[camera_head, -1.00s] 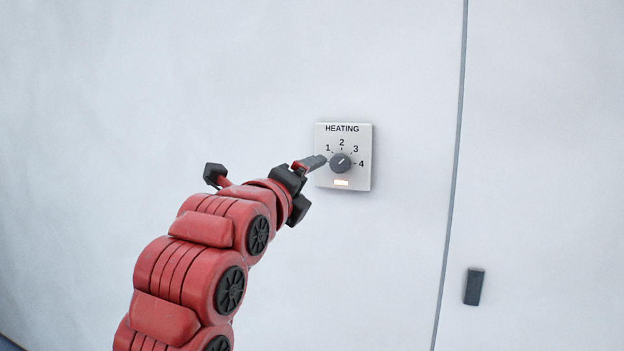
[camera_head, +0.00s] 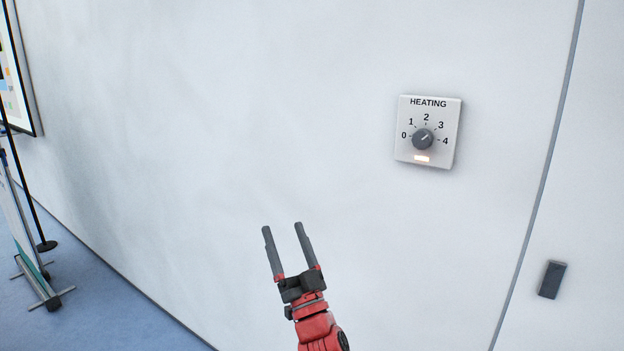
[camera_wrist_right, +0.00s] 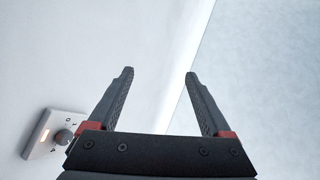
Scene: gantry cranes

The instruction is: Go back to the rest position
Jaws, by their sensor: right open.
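My right gripper (camera_head: 283,228) is open and empty, its two dark fingers pointing up in the head view. It is below and to the left of the heating control (camera_head: 428,151), clear of it. The control is a pale wall plate with a round dark knob (camera_head: 423,139), numbers 0 to 4 and a lit indicator. The knob's white mark points toward the 3. In the right wrist view, the open fingers (camera_wrist_right: 158,85) show with nothing between them, and the heating control (camera_wrist_right: 40,136) is at the lower left. My left gripper is not in view.
A white wall (camera_head: 200,130) fills most of the head view. A small dark fitting (camera_head: 552,279) is on the wall at lower right. At the left are a framed board (camera_head: 30,75) and a stand (camera_head: 43,285) on the blue floor (camera_head: 110,310). The space around my gripper looks free.

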